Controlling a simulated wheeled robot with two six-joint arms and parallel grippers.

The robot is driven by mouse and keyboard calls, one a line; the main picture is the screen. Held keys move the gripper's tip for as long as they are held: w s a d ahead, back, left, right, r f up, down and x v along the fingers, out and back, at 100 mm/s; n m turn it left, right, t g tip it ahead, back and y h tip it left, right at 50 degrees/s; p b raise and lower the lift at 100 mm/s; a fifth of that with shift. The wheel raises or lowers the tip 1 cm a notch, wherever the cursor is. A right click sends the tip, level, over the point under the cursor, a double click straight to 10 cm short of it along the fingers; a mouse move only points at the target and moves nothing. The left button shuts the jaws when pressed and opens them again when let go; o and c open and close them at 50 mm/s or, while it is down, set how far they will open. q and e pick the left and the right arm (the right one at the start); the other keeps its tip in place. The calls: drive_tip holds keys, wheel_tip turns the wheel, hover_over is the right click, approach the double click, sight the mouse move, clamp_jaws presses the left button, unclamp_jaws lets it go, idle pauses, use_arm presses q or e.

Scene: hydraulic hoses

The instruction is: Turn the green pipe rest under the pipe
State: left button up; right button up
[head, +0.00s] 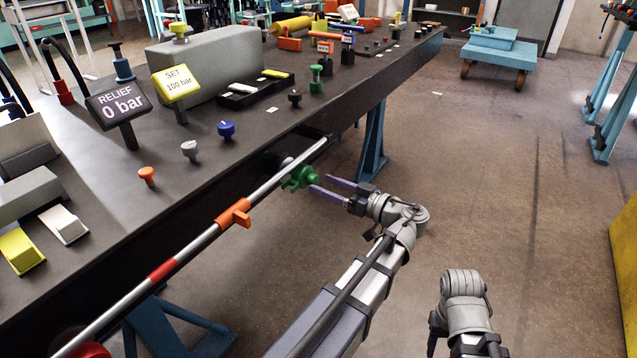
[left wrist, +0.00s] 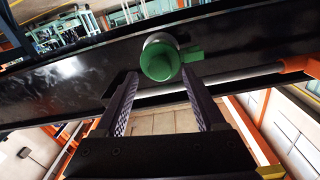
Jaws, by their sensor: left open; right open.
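The green pipe rest (head: 299,177) sticks out from the dark side of the bench, by the far part of the silver pipe (head: 285,172). In the left wrist view the rest (left wrist: 160,62) shows its round end, with a short arm pointing right; the pipe (left wrist: 240,83) runs past on the side nearer the fingers. My left gripper (head: 320,184) is open, its fingers pointing at the rest. In the left wrist view its fingertips (left wrist: 160,75) lie either side of the rest's end, with nothing held; contact cannot be told. My right gripper's fingers are not visible.
An orange rest (head: 235,214) and a red band (head: 162,270) are nearer along the pipe. The bench top (head: 255,125) carries coloured knobs, a relief sign (head: 119,106) and a yellow set sign (head: 175,83). A blue bench leg (head: 373,145) stands behind my left gripper. Open floor lies right.

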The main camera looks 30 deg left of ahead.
sight(297, 178)
use_arm(q)
drive_tip(key=shift+w+a, duration=0.15)
drive_tip(key=shift+a, duration=1.25)
clamp_jaws()
